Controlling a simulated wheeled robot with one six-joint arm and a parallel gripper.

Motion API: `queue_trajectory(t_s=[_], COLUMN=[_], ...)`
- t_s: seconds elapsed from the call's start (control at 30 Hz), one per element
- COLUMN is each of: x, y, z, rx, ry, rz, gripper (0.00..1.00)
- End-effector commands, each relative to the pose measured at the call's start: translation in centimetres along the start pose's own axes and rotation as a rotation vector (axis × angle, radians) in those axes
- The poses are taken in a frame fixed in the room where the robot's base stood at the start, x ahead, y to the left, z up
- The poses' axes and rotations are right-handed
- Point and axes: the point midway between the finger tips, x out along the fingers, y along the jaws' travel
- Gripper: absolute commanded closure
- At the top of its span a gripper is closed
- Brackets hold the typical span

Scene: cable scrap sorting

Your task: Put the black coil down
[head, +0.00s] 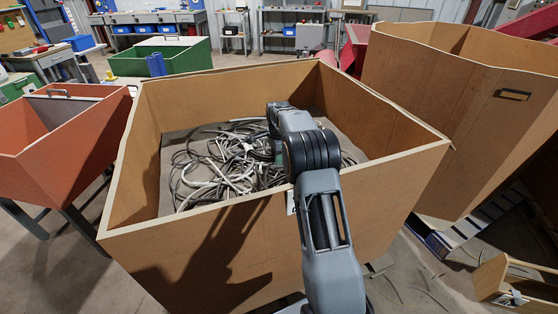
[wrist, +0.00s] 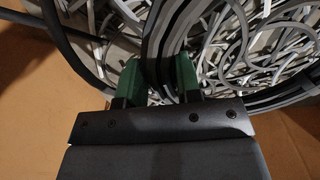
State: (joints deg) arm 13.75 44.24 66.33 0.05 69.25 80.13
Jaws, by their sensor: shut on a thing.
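In the wrist view my gripper (wrist: 158,72) has two green fingers closed on a dark bundle of loops, the black coil (wrist: 160,42). The coil's strands pass between the fingers and curve up out of the picture; its full outline is not visible. Grey and white cable scrap (wrist: 245,45) lies beyond and around it. In the head view my arm reaches over the front wall of a large brown bin (head: 215,240) and down inside. There the arm hides most of the gripper and the coil. I cannot tell whether the coil touches the scrap below.
Tangled cables (head: 215,170) lie on the bin's floor. An orange-red bin (head: 60,150) stands left, a green one (head: 160,60) behind, and a tall brown bin (head: 440,110) right. Loose cable bits (head: 410,285) lie on the floor at lower right.

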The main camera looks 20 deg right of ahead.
Motion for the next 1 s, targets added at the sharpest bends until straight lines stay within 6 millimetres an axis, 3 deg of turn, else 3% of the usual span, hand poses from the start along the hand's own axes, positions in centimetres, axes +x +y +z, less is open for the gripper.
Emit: queue_trajectory(t_s=[0.13,0.97,1.0], x=[1.8,3.0,3.1], y=[0.0,0.0,0.1], z=[-0.1,-0.1,-0.1], rx=[0.001,0.001,0.001], ry=[0.0,0.001,0.0], rz=[-0.001,-0.003,0.0], gripper=[1.0,1.0,0.64])
